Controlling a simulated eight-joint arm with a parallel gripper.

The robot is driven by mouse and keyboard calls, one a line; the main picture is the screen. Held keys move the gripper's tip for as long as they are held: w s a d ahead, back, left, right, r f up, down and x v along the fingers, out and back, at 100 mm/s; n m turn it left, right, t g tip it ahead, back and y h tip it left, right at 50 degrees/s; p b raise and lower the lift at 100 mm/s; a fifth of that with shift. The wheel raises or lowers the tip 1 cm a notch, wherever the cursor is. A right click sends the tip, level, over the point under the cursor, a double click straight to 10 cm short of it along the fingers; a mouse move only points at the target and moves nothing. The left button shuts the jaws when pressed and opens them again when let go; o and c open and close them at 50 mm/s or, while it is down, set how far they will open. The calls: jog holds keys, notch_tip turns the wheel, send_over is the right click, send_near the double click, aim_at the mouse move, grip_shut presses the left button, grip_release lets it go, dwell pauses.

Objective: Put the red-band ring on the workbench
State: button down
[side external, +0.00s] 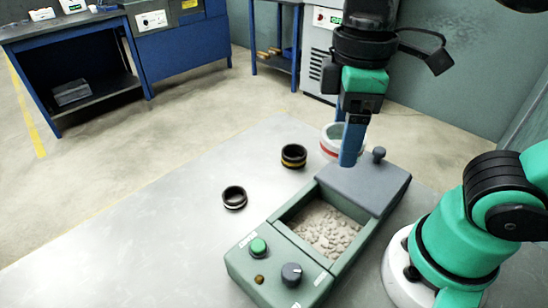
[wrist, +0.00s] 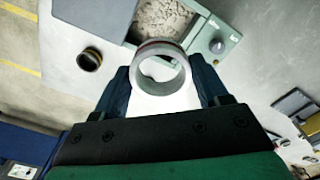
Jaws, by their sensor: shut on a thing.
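The red-band ring (side external: 330,142) is pale grey with a red band. In the side view it is behind the grinder's lid end, partly hidden by my finger. My gripper (side external: 350,152) points down there and is shut on the ring. In the wrist view the ring (wrist: 160,68) sits between the two fingertips (wrist: 160,82), its open hole facing the camera. The workbench (side external: 165,240) is a smooth pale metal top. I cannot tell whether the ring touches it.
The green grinder (side external: 258,272) holds grey grinding stones (side external: 322,230) in its tub and has a grey lid (side external: 360,188) with a knob. A black ring with a yellow band (side external: 293,156) and a black ring with a pale band (side external: 234,197) lie on the bench. The left bench area is clear.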

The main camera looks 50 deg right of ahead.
notch_tip(320, 180, up, 3)
jog(key=n, duration=0.7)
send_over(191, 229)
notch_tip(191, 229, down, 3)
notch_tip(191, 229, down, 19)
jog(key=shift+f, duration=0.2)
jog(key=shift+f, duration=0.2)
grip_release()
jog(key=shift+r, duration=0.1)
